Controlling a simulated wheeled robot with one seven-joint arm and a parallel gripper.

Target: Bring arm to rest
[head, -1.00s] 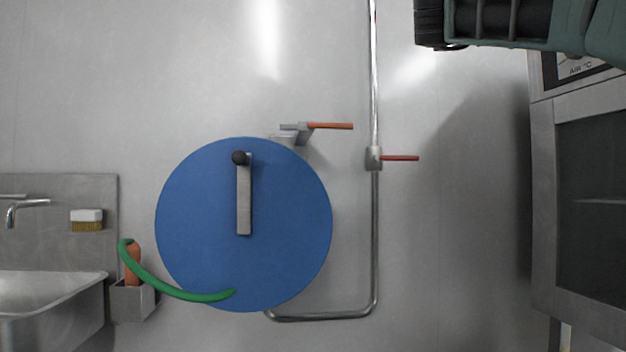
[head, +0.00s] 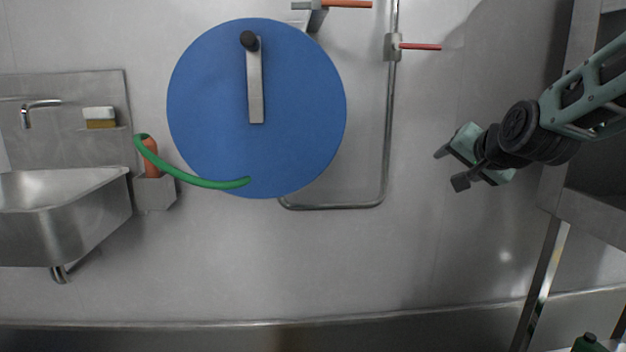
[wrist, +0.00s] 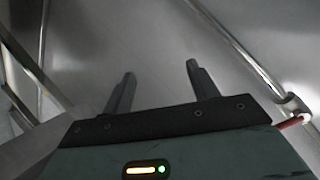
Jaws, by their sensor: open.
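My gripper (head: 447,168) is at the right in the head view, at the end of my arm, which reaches in from the right edge. Its two fingers are spread apart with nothing between them. In the wrist view my gripper (wrist: 160,78) shows both fingers apart and empty, in front of bare metal wall. It appears clear of the wall pipe and the steel frame.
A blue hose reel (head: 205,105) with a green hose (head: 200,181) is on the wall. A pipe (head: 386,150) with a red-handled valve (head: 420,46) runs beside it. A sink (head: 65,205) is at left, a steel-framed unit (head: 545,270) at right.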

